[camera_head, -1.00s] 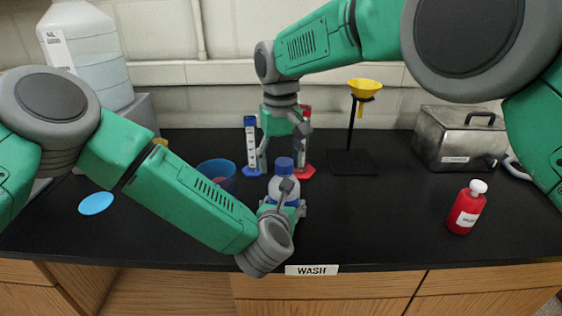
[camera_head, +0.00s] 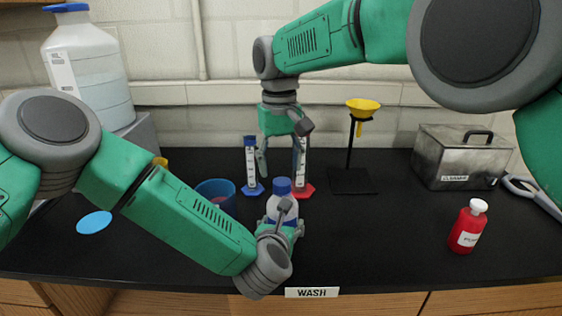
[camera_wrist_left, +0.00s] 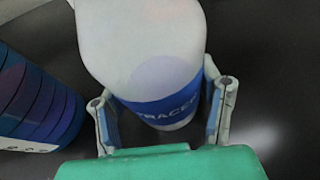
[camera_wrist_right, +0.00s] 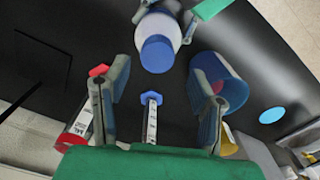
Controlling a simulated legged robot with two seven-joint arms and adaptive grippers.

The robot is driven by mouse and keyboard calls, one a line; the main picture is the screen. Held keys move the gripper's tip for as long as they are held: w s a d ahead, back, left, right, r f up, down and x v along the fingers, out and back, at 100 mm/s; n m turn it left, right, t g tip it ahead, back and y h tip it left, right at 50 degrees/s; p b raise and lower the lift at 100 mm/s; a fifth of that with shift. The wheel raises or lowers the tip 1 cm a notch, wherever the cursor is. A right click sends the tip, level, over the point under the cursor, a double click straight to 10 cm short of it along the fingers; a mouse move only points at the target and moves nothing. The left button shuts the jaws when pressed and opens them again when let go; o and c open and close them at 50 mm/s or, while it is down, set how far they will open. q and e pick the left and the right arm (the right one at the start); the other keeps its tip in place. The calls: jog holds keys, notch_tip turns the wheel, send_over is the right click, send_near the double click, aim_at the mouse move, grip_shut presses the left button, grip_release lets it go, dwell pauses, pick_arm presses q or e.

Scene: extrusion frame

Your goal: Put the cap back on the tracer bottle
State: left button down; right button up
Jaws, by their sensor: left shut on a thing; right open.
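The tracer bottle (camera_head: 281,208) stands upright near the bench's front edge, with a blue cap (camera_head: 281,186) on its top. In the left wrist view its blue label (camera_wrist_left: 170,105) reads "TRACER"; its top is out of frame there. My left gripper (camera_wrist_left: 163,108) is shut around the bottle's lower body. My right gripper (camera_head: 281,165) points down, open and empty, above the bottle. In the right wrist view the blue cap (camera_wrist_right: 157,53) sits on the bottle, beyond the fingers and clear of both. I cannot tell whether the cap is tight.
A blue cup (camera_head: 215,196) stands left of the bottle. Two graduated cylinders, one with a blue base (camera_head: 254,189) and one with a red base (camera_head: 303,191), stand behind. A yellow funnel (camera_head: 363,105) on a stand, a metal bath (camera_head: 460,158) and a red bottle (camera_head: 467,230) are to the right.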

aim_at(282, 181)
jog(key=n, duration=0.1)
jog(key=r+n, duration=0.1)
jog(key=n, duration=0.3)
jog(key=shift+r, duration=0.3)
jog(key=n, duration=0.1)
jog(key=r+n, duration=0.1)
jog(key=n, duration=0.2)
jog(key=shift+w+d+r+n, duration=0.1)
jog(key=shift+d+r+n, duration=0.05)
jog(key=shift+r+n, duration=0.25)
jog(key=shift+f, duration=4)
